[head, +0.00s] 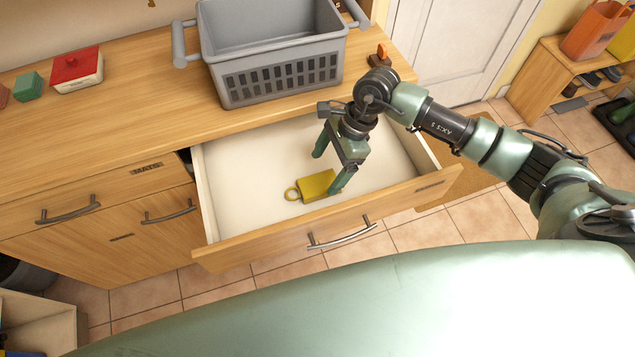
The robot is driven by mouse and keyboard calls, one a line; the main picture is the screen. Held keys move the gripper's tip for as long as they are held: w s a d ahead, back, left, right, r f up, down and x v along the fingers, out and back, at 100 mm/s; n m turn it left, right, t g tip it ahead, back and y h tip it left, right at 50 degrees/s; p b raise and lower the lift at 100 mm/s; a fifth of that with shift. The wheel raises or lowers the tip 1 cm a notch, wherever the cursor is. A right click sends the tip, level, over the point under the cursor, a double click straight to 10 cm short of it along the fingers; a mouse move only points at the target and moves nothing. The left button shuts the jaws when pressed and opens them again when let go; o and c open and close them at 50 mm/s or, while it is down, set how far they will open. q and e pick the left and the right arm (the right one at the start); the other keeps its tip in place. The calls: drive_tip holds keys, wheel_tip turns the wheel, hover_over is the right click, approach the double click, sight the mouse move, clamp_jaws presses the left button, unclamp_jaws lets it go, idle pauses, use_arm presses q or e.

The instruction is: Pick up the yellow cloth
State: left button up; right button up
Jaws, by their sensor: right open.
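The yellow cloth (316,187) lies on the floor of an open drawer (232,180), near its front wall. It looks like a small flat yellow block with a ring (291,194) at its left end. My right gripper (330,171) reaches down into the drawer, open and empty. One finger is up and to the left, behind the cloth; the other is at the cloth's right end. I cannot tell whether that finger touches it. My left gripper is not in view.
A grey basket (275,80) stands on the wooden counter (150,110) behind the drawer. A red-lidded box (77,68) and a green block (28,86) sit at the counter's left. The drawer's front panel (400,200) stands up before the cloth. The rest of the drawer looks empty.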

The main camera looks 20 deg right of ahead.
sight(319, 183)
drive_tip(key=p+x, duration=0.1)
drive_tip(key=x, duration=0.3)
drive_tip(key=shift+s+f, duration=0.1)
drive_tip(key=shift+f, duration=0.5)
drive_tip(key=shift+f, duration=0.15)
drive_tip(key=c, duration=1.4)
drive_tip(key=shift+c, duration=0.2)
